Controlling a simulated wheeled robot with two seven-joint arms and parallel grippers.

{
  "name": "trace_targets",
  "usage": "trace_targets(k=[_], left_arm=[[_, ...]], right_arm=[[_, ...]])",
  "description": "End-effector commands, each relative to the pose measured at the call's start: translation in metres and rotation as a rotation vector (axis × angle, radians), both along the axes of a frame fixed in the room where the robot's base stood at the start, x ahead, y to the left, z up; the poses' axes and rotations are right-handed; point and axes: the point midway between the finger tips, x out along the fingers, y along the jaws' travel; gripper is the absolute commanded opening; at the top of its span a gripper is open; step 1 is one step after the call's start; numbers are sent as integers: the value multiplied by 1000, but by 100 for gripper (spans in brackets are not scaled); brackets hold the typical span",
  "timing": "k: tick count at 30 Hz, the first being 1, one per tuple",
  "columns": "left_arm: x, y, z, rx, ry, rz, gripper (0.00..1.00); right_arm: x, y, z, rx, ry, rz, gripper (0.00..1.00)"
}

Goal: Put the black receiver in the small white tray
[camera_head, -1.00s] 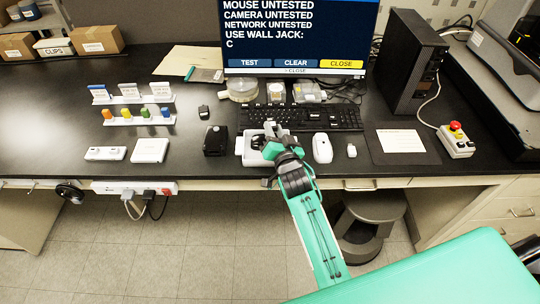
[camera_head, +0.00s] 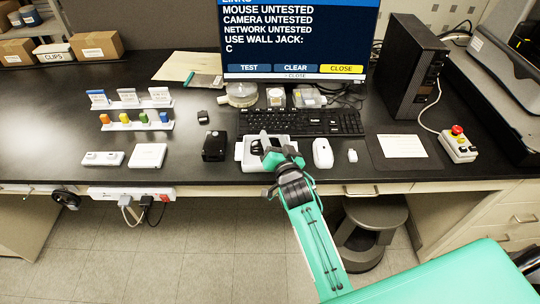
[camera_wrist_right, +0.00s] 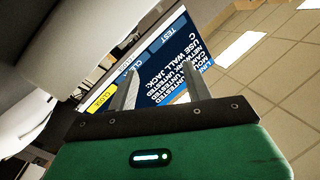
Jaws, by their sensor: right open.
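A small black block (camera_head: 203,117), which looks like the black receiver, lies on the dark bench left of the keyboard in the head view. A small white tray (camera_head: 241,151) stands in front of the keyboard, with dark items in it that I cannot make out. My right gripper (camera_head: 271,154) is over the tray's right part and hides some of it. In the right wrist view its two fingers (camera_wrist_right: 160,88) are apart with nothing between them; the monitor shows beyond. My left gripper is not in view.
A black box-like object (camera_head: 214,146) stands left of the tray. A white mouse (camera_head: 322,153) and a small white piece (camera_head: 352,156) lie to its right. The keyboard (camera_head: 300,122) is behind. A white square box (camera_head: 148,155) and racks with coloured pieces (camera_head: 137,122) are at left.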

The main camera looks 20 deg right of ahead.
Motion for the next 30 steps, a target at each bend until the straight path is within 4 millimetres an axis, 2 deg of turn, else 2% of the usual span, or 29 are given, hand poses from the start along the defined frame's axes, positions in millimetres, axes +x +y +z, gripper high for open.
trace_targets(k=[5, 18, 24, 30], left_arm=[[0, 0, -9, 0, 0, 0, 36], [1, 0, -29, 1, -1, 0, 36], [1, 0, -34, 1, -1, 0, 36], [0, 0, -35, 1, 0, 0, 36]], right_arm=[[-25, 0, -3, 2, 1, 0, 51], [-107, 2, -3, 1, 2, 0, 51], [-127, 2, -2, 1, 1, 0, 51], [-133, 2, 0, 0, 0, 0, 51]])
